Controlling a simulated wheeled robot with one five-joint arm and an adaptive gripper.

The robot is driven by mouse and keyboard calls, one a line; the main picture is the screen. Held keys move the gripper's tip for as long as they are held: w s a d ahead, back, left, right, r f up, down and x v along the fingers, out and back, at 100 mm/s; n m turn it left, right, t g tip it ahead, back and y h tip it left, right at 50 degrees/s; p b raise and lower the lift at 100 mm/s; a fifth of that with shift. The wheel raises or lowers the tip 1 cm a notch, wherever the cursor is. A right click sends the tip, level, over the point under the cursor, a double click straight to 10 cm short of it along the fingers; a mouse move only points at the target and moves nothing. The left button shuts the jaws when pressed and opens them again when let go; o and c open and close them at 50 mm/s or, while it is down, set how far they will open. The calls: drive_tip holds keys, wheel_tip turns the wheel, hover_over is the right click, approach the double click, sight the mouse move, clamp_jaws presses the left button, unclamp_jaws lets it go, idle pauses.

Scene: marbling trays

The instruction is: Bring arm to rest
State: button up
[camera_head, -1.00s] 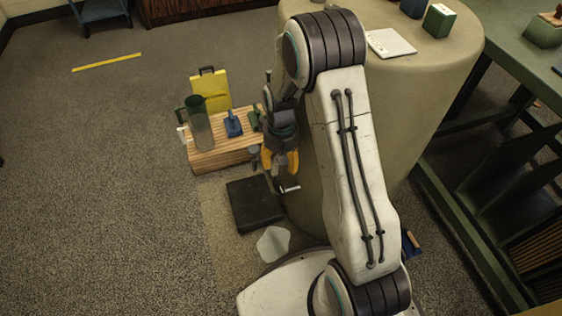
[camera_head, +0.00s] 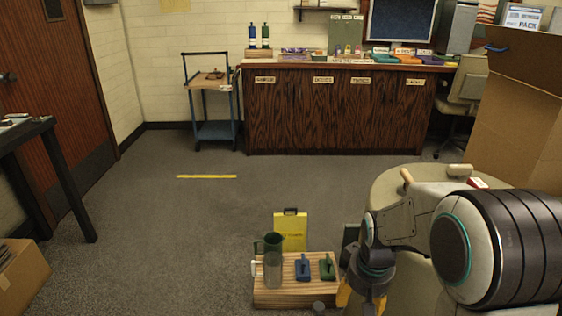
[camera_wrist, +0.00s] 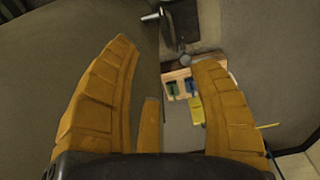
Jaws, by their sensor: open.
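My gripper (camera_head: 362,300) hangs at the lower right of the head view, beside the wooden crate. In the wrist view its yellow fingers (camera_wrist: 166,85) are spread apart with nothing between them. My arm is folded at the right of the head view, its upper joint large in front of the round beige table (camera_head: 405,175). The fingertips are cut off or partly hidden at the bottom of the head view.
A slatted wooden crate (camera_head: 280,297) holds a clear pitcher (camera_head: 272,262), a blue tool (camera_head: 303,267) and a green tool (camera_head: 327,268). A yellow sign (camera_head: 291,228) stands behind it. A cart (camera_head: 213,100), brown cabinets (camera_head: 340,112) and a cardboard box (camera_head: 520,120) stand farther back.

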drive_tip(key=s+r+p, duration=0.5)
drive_tip(key=r+p, duration=0.1)
drive_tip(key=r, duration=0.4)
drive_tip(key=s+r+t+p, duration=0.1)
drive_tip(key=s+r+p, duration=0.5)
drive_tip(key=r, duration=0.5)
drive_tip(key=s+r+t+p, duration=0.1)
drive_tip(key=s+r+p, duration=0.5)
drive_tip(key=r, duration=0.5)
drive_tip(key=shift+s+r+p, duration=0.2)
drive_tip(key=shift+r+p, duration=0.05)
drive_tip(key=shift+p, duration=0.7)
